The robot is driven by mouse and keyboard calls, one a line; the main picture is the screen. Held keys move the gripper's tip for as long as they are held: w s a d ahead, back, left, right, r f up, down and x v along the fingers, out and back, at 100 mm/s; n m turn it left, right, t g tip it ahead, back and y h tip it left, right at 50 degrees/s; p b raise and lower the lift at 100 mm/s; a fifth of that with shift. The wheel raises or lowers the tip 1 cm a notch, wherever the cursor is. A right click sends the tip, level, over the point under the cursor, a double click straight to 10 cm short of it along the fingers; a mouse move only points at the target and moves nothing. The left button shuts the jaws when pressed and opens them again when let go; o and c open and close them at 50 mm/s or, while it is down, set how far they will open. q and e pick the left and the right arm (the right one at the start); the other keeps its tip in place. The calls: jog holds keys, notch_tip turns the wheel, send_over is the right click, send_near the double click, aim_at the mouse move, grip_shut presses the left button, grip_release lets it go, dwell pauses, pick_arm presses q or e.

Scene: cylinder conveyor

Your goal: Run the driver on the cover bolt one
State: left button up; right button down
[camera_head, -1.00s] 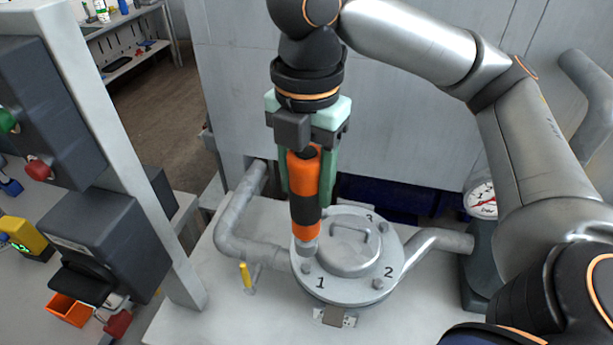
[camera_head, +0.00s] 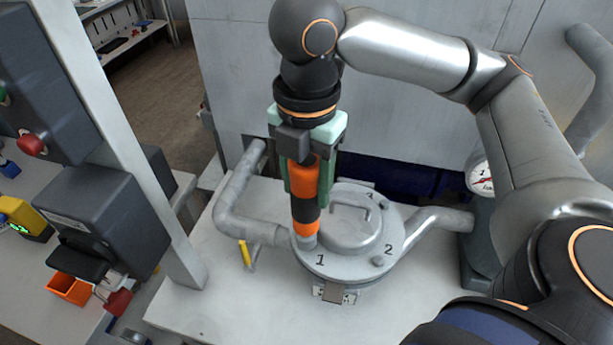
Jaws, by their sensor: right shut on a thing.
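My right gripper (camera_head: 308,172) is shut on the orange and black driver (camera_head: 307,188) and holds it upright, nose down. The round grey cover (camera_head: 340,264) with a raised handle sits below on the bench, marked 1, 2 and 3. The driver's nose is at the cover's left edge, just above the mark 1, and hides cover bolt one. I cannot tell whether the nose touches the bolt. The bolt (camera_head: 378,261) near mark 2 shows at the right. My left gripper is not in view.
Grey pipes run from the cover to the left (camera_head: 237,215) and right (camera_head: 437,222). A yellow valve handle (camera_head: 245,253) stands at the left pipe. A gauge (camera_head: 481,179) is at the right. A grey post (camera_head: 150,180) rises at the left.

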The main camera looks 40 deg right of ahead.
jog(key=shift+p, duration=0.45)
dwell(0.4)
jog(key=shift+f, duration=0.7)
dwell(1.0)
jog(key=shift+s+a+f, duration=0.1)
jog(key=shift+s+f, duration=0.05)
dwell(0.6)
jog(key=shift+r, duration=0.2)
dwell(0.6)
jog(key=shift+r, duration=1.85)
jog(key=shift+w+r, duration=0.15)
jog(key=shift+w, duration=0.05)
